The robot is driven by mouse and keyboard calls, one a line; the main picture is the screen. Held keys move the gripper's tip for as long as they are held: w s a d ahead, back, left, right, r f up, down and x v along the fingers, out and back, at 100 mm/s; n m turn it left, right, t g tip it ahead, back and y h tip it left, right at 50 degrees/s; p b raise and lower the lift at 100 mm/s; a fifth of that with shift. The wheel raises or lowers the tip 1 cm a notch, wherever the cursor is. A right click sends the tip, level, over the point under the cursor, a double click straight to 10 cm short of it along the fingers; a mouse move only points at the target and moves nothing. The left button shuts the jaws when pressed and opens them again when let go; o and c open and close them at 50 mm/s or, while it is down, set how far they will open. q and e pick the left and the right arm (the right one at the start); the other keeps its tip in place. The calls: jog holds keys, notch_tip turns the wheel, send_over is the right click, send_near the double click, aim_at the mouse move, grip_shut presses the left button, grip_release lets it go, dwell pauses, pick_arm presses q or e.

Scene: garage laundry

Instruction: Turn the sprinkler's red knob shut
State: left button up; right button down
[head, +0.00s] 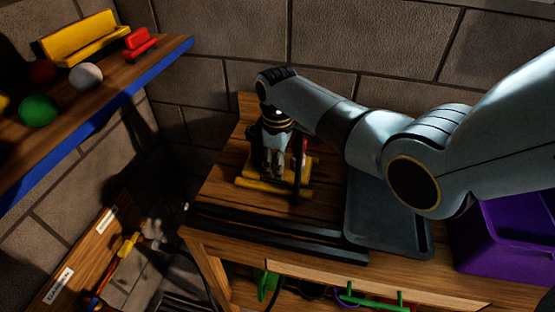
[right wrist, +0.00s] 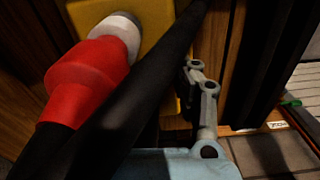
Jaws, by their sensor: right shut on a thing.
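The sprinkler stands on the wooden bench, its yellow base (head: 262,184) showing below my right gripper (head: 274,160). In the head view a bit of its red knob (head: 303,147) shows at the gripper's right side. In the right wrist view the red knob (right wrist: 85,82) is large at the left, beside a pale round fitting (right wrist: 118,32) over the yellow base (right wrist: 160,30). A black bar crosses in front of the knob. My right gripper is shut on the knob; the exact finger contact is partly hidden. My left gripper is out of view.
A dark grey tray (head: 385,222) lies right of the sprinkler, under my right arm. A purple bin (head: 505,240) is at the far right. A blue-edged shelf (head: 110,98) with balls, including a green ball (head: 39,111), juts in at upper left. The brick wall is close behind.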

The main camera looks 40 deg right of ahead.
jog(key=n+p, duration=0.1)
jog(key=n, duration=0.2)
jog(key=shift+r+n+p, duration=0.1)
jog(key=shift+n+p, duration=0.2)
jog(key=shift+w+d+n+p, duration=0.15)
jog(key=shift+n+p, duration=0.3)
jog(key=shift+n, duration=1.25)
jog(key=c, duration=1)
grip_release()
